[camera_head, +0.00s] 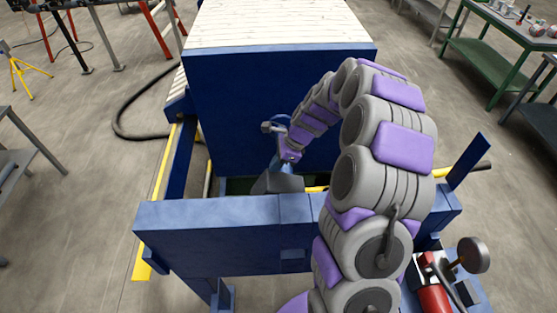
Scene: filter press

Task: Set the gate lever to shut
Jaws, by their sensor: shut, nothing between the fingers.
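My purple and grey arm arches over the blue press frame, and its end, my gripper (288,156), points down in front of the blue press face (240,110). My gripper is small in the view and looks shut and empty. A short lever-like part with a grey knob (267,127) sits just left of and above my gripper, close to a round blue part partly hidden by my arm. I cannot tell for sure that this is the gate lever, which way it is set, or whether my gripper touches it.
A dark grey block (277,183) sits below my gripper, behind the blue front beam (200,230). A yellow bar (450,172) runs to the right. A red cylinder with a dark knob (472,254) stands at the front right. A green table (500,55) is at the back right.

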